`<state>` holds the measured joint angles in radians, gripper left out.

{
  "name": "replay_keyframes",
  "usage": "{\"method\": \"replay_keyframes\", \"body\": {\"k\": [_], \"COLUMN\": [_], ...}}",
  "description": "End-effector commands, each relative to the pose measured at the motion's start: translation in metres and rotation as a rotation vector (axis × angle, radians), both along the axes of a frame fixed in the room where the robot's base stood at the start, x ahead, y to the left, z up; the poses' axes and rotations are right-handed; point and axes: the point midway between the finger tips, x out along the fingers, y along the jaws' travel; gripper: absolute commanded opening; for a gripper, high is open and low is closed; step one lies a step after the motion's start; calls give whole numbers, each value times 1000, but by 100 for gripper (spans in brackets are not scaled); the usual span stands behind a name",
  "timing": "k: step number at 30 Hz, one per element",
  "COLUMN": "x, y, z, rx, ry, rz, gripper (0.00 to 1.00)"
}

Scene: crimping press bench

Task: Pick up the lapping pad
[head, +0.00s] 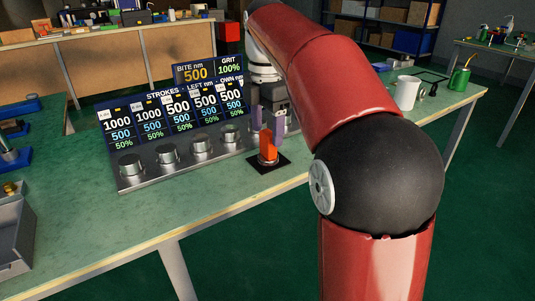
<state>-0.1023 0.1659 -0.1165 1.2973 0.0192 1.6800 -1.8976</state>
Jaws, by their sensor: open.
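Several short silver cylinders, perhaps lapping pads, stand in a row on a grey rack (180,172) below a labelled display board (174,112). I cannot tell for certain which thing is the task's lapping pad. My gripper (268,122) has purple fingers, spread apart and pointing down near the rack's right end. An upright orange-red piece (268,148) stands on a black square (268,162) just below and in front of the fingers. What lies behind the fingers is hidden.
The green bench (75,215) is clear in front of the rack. A grey bin (14,240) and blue-based items (14,158) are at left. A white mug (407,92) and green watering can (460,78) stand at right. My arm covers the bench's right-middle part.

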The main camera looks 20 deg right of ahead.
Motion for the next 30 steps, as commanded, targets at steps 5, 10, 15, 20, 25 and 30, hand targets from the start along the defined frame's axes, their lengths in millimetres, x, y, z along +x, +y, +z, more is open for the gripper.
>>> {"method": "replay_keyframes", "body": {"k": [5,10,15,20,25,30], "x": [-2,-2,-1,-1,-1,-1], "y": [-2,-2,-2,-2,-2,-2], "z": [-30,-43,-43,-43,-43,-43], "rx": [0,0,0,0,0,0], "ry": [3,0,-1,-1,-1,-1], "rz": [-1,-2,-2,-2,-2,-2], "gripper": [62,62,62,49,26,10]}}
